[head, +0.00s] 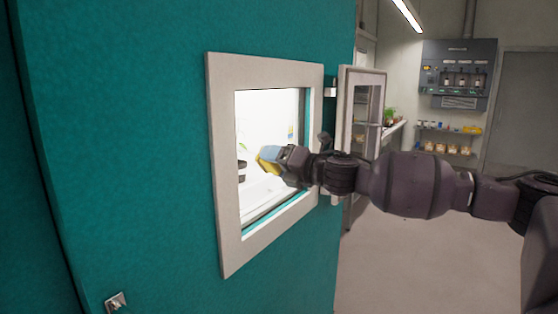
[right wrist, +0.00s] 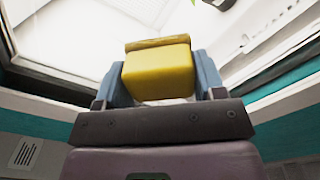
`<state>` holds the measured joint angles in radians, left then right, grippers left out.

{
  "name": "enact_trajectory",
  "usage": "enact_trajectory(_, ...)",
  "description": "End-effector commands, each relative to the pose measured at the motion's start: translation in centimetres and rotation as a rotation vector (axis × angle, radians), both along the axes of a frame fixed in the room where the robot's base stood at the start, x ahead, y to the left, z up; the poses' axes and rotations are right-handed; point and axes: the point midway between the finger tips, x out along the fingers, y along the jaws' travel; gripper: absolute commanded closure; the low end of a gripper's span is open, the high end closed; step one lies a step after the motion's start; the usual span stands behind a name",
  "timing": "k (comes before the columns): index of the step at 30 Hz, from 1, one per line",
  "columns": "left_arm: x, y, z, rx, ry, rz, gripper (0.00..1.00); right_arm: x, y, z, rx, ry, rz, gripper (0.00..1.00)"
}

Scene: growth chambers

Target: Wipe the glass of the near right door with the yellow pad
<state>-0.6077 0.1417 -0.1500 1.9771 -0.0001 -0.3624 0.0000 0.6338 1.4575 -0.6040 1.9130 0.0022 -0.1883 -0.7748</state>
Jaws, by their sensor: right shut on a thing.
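The pad also shows as a yellow edge at the fingertips in the head view (head: 265,166). Whether the pad touches the glass I cannot tell. My left gripper is not in view.
A metal latch (head: 116,302) sits low on the teal door. Behind are a shelf with small items (head: 448,142) and a grey wall unit (head: 458,72). The floor (head: 400,265) at the right is clear.

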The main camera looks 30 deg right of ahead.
Motion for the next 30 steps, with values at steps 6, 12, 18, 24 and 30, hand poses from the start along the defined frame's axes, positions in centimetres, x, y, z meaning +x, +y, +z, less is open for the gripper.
enact_trajectory(6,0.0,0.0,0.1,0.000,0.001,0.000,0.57,0.0,0.0,0.7,-0.001,0.000,0.000,0.56)
enact_trajectory(12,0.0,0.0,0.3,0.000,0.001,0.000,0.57,0.0,0.0,1.8,-0.001,0.000,0.000,0.56)
enact_trajectory(18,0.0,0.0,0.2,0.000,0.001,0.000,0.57,0.4,-0.8,1.8,0.000,0.000,-0.001,0.56)
enact_trajectory(24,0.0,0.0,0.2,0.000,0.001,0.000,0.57,1.0,-2.1,1.7,0.001,0.001,-0.003,0.56)
enact_trajectory(30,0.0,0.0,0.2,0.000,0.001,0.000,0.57,1.6,-3.2,1.8,0.000,0.000,-0.001,0.56)
